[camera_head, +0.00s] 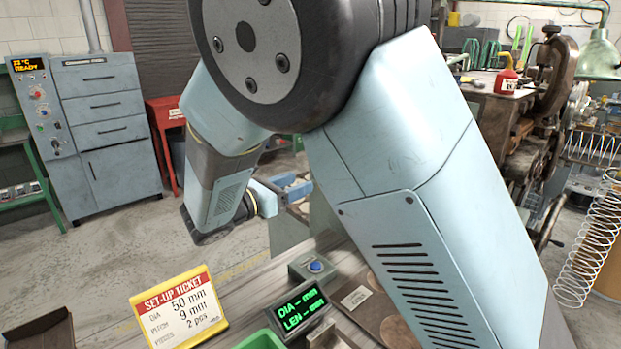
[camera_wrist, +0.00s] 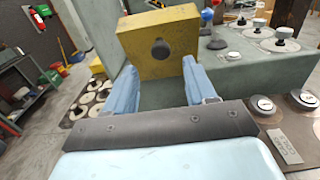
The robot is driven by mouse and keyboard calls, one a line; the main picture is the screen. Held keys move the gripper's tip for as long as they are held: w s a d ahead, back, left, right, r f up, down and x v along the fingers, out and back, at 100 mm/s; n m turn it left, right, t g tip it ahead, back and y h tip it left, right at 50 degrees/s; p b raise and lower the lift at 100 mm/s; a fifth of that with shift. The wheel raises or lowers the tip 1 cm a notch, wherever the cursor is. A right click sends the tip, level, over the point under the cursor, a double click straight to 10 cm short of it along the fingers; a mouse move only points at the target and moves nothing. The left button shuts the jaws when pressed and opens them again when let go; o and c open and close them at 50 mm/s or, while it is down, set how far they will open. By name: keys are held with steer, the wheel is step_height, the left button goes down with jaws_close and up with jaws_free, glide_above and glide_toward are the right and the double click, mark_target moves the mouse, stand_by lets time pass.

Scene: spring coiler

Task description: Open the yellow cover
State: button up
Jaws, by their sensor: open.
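The yellow cover (camera_wrist: 185,45) is a boxy yellow block with a round dark knob (camera_wrist: 160,49) on its facing side. It stands at the top middle of the wrist view, by a grey-green machine body. My gripper (camera_wrist: 159,72) is open, its two blue fingers pointing at the cover, one below each side of the knob. Nothing is held between them. I cannot tell whether the fingertips touch the cover. In the head view my gripper (camera_head: 294,187) shows small behind my arm, and the cover is hidden there.
Round weights or discs (camera_wrist: 265,105) lie right of the gripper in the wrist view. A set-up ticket (camera_head: 180,308), a green-lit display (camera_head: 300,311) and a blue button (camera_head: 315,266) sit on the bench in the head view. Wire springs (camera_head: 597,240) stand at the right.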

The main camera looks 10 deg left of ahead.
steer(key=x, duration=0.6)
steer(key=shift+c, duration=0.3)
jaws_close()
stand_by(0.4)
